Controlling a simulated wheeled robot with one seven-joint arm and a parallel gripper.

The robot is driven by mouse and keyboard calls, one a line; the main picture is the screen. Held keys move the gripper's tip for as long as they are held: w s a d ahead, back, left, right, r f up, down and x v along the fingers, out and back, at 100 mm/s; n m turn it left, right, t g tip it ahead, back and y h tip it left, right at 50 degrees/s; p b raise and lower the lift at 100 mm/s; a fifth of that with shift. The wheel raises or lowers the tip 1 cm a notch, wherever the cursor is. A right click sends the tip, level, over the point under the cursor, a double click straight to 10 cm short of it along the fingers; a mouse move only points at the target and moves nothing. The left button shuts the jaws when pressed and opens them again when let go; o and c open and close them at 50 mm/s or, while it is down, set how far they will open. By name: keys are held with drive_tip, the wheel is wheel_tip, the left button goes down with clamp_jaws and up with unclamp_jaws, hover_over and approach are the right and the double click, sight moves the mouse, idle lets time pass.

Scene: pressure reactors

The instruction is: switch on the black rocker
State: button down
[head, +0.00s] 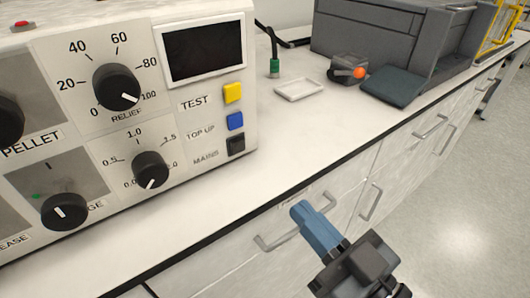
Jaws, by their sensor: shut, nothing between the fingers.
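The black rocker (236,144) is at the lower right of the cream control panel (190,80), beside the label MAINS. It is below a blue rocker (235,121) and a yellow rocker (233,93). Its on or off position is too small to tell. My gripper (301,208) has blue fingers that are shut and empty. It shows at the bottom right, in front of the bench drawers, below and to the right of the black rocker and apart from the panel.
The panel also bears several black knobs, among them the RELIEF knob (116,87), and a dark screen (203,50). A white tray (299,89), a dark teal pad (394,86) and a grey box (370,35) are on the bench. The bench top in front of the panel is clear.

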idle(0.3)
drive_tip(key=p, duration=0.6)
approach(240, 140)
drive_tip(key=x, duration=0.5)
drive_tip(key=shift+w+a+r, duration=0.15)
drive_tip(key=shift+w, duration=0.1)
drive_tip(key=shift+w+a, duration=0.35)
drive_tip(key=shift+w, duration=0.15)
